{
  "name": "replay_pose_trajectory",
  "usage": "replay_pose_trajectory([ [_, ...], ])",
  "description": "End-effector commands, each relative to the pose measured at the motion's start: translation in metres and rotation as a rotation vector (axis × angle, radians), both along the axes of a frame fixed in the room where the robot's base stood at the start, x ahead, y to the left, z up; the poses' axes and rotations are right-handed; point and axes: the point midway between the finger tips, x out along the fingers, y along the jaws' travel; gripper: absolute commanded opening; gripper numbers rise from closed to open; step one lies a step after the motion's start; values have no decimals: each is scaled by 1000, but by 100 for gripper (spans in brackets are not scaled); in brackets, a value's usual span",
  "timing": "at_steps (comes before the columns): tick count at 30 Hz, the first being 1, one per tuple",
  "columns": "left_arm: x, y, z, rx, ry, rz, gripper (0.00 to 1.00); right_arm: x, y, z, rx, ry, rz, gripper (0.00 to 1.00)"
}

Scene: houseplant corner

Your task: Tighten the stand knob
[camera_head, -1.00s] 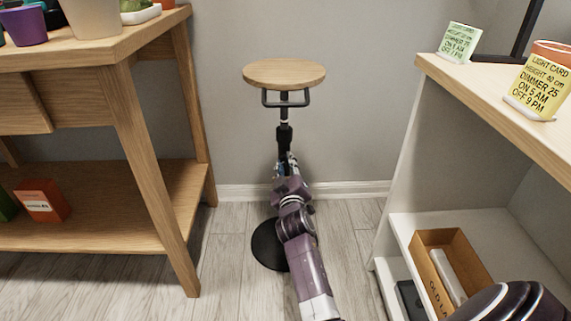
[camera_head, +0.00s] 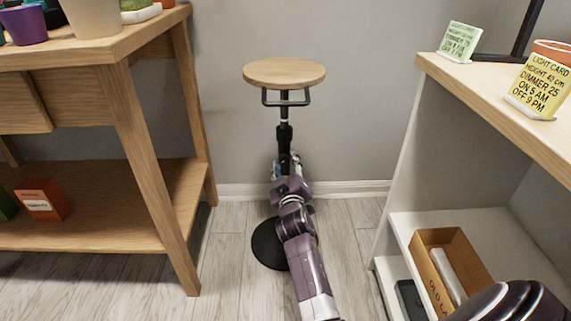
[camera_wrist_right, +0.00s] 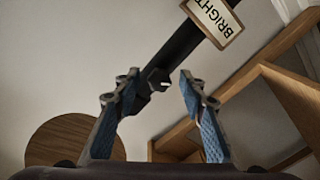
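The stand has a round wooden top (camera_head: 284,73), a black post (camera_head: 284,134) and a round black base (camera_head: 268,246) on the floor. My right gripper (camera_head: 285,165) is at the lower post, mostly hidden behind its own wrist in the head view. In the right wrist view its two blue-padded fingers (camera_wrist_right: 158,92) are spread apart. A small dark knob (camera_wrist_right: 156,80) on the post shows in the gap between the fingertips, with no clear contact on either side. The knob cannot be made out in the head view. My left gripper is not in view.
A wooden plant bench (camera_head: 150,170) stands on the left and a white shelf unit (camera_head: 425,135) on the right, with open floor between. The wall is close behind the stand.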

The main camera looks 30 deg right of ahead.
Motion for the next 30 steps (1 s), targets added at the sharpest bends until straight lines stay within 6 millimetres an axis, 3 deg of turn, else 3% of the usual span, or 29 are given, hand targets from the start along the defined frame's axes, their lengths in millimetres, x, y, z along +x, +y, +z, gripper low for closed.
replay_pose_trajectory([
  [15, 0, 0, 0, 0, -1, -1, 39, 0, 0, 85, -2, -4, 1, 38],
  [21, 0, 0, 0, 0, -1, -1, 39, 0, 0, 98, 0, 1, 1, 38],
  [30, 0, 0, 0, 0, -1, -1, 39, 0, 0, 99, 0, 1, 1, 38],
])
